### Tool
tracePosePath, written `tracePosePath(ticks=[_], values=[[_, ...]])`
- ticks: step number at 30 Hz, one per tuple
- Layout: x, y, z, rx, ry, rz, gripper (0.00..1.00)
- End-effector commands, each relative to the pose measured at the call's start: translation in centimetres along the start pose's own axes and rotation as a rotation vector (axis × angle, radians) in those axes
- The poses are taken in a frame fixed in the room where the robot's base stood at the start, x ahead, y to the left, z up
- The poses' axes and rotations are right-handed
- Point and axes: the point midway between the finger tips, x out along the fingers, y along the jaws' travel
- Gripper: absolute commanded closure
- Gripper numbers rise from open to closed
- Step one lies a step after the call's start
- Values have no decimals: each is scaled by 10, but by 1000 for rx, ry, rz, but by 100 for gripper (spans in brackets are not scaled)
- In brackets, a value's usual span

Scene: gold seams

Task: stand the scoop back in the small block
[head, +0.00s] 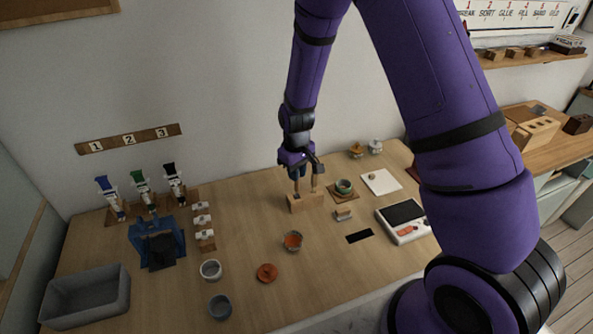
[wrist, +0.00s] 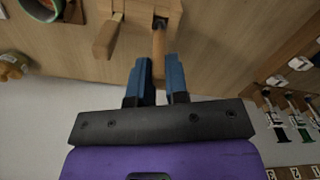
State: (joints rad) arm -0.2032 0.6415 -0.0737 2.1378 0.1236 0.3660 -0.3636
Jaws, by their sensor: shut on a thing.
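The small wooden block (head: 306,204) stands on the table below my gripper (head: 301,166). Two wooden handles rise from it in the head view. In the wrist view my gripper (wrist: 158,82) has its blue fingers shut on one wooden handle, which I take as the scoop (wrist: 158,48). Its far end meets a dark hole in the block (wrist: 138,7); how deep it sits is hidden. A second, thicker wooden handle (wrist: 107,38) stands in the block beside it, apart from the fingers.
A green cup (head: 344,186) on a wooden coaster and a small wooden stand (head: 343,214) are right of the block. A cup with orange contents (head: 293,241) is in front. A white tile (head: 381,182) and a scale (head: 404,220) lie farther right.

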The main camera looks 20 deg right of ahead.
Motion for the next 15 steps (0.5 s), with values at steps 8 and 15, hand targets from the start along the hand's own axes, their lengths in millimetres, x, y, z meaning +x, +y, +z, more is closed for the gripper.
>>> tracePosePath(ticks=[8,15], values=[[6,0,0,0,-1,0,100],[12,0,0,0,0,0,100]])
